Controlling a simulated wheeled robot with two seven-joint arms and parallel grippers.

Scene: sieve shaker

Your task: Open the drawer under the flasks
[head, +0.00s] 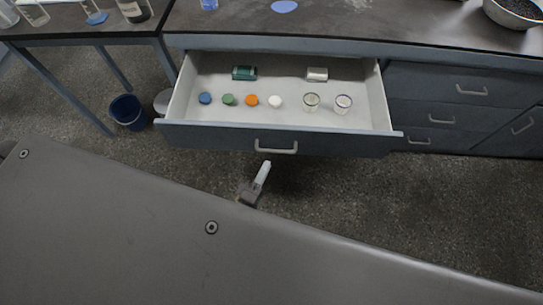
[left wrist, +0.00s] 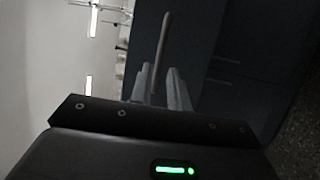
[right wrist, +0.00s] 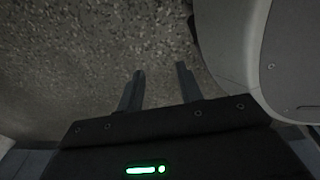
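The wide drawer (head: 225,135) under the bench top is pulled far out. Its light interior holds several coloured caps or small jars, a green box (head: 244,73), a pale box (head: 317,74) and two round jars. The drawer's handle (head: 276,148) is on its front. In the left wrist view the handle (left wrist: 163,45) shows beyond the slightly parted fingers (left wrist: 160,88). My right gripper (right wrist: 160,88) is open and empty above the floor. Glass flasks (head: 135,9) stand at the top left.
Closed drawers (head: 440,95) are on the right. A dark blue bin (head: 127,112) stands on the floor at left. A metal bowl (head: 515,13) sits on the bench top (head: 370,20). The speckled floor (head: 370,200) before the drawer is clear.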

